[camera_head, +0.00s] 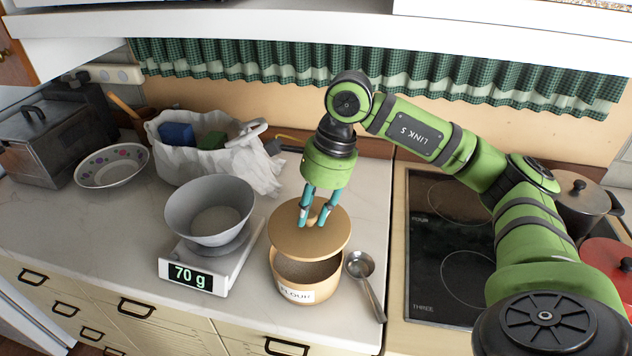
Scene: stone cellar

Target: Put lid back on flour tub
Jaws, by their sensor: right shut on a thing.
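The flour tub (296,289) is a round tan tub with a white "FLOUR" label, upright near the front of the counter. The round wooden lid (290,238) is above the tub, slightly tilted and set toward the back right, covering part of the opening. I cannot tell whether its rear edge touches the rim. My right gripper (317,216) points down and is shut on the knob of the lid. My left gripper is not in view.
A kitchen scale (205,272) reading 70 g holds a grey bowl (209,207) left of the tub. A metal scoop (366,280) lies close on the right. The cooktop (450,250) with pots is further right. A white bag (205,160) stands behind.

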